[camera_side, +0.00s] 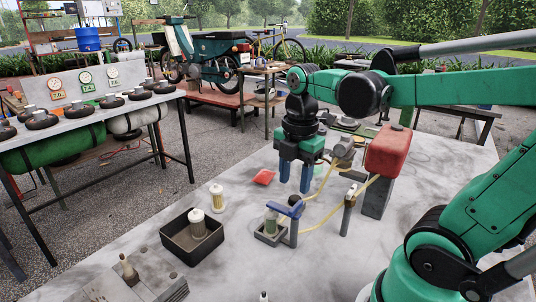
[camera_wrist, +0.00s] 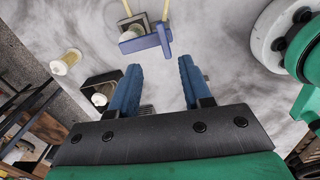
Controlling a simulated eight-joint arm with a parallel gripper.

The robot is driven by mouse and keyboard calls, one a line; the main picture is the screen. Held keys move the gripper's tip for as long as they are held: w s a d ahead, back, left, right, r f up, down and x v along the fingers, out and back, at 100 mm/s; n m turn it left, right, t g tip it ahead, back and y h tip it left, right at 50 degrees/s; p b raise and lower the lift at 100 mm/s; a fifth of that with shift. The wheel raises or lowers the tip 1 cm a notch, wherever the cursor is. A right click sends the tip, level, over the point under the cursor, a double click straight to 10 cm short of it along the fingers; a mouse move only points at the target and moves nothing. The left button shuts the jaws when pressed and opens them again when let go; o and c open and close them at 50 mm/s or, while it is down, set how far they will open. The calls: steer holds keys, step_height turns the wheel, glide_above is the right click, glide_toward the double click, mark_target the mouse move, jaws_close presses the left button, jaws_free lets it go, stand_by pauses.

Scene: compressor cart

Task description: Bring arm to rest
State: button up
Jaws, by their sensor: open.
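My gripper (camera_side: 295,174) hangs over the far part of the grey table (camera_side: 330,262) with its two blue fingers pointing down. The fingers are apart and nothing is between them. In the wrist view my gripper (camera_wrist: 155,88) also shows its fingers spread, with bare table between them. My green arm reaches in from the right side of the side view.
A black tray (camera_side: 176,246) holds a pale-topped jar (camera_side: 198,228). Another jar (camera_side: 217,198) stands behind it. A blue-handled fixture (camera_side: 284,208) with yellow tubing is in front of my gripper.

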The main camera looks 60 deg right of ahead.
steer(key=w+a+m+t, duration=0.1)
steer(key=a+m+t, duration=0.2)
steer(key=m, duration=0.5)
steer(key=w+a+f+m+t, duration=0.1)
steer(key=w+a+m+t, duration=0.1)
steer(key=m, duration=0.6)
steer(key=shift+a+m+t, duration=0.4)
steer(key=shift+a+t, duration=0.35)
steer(key=shift+t, duration=0.05)
steer(key=shift+f, duration=0.1)
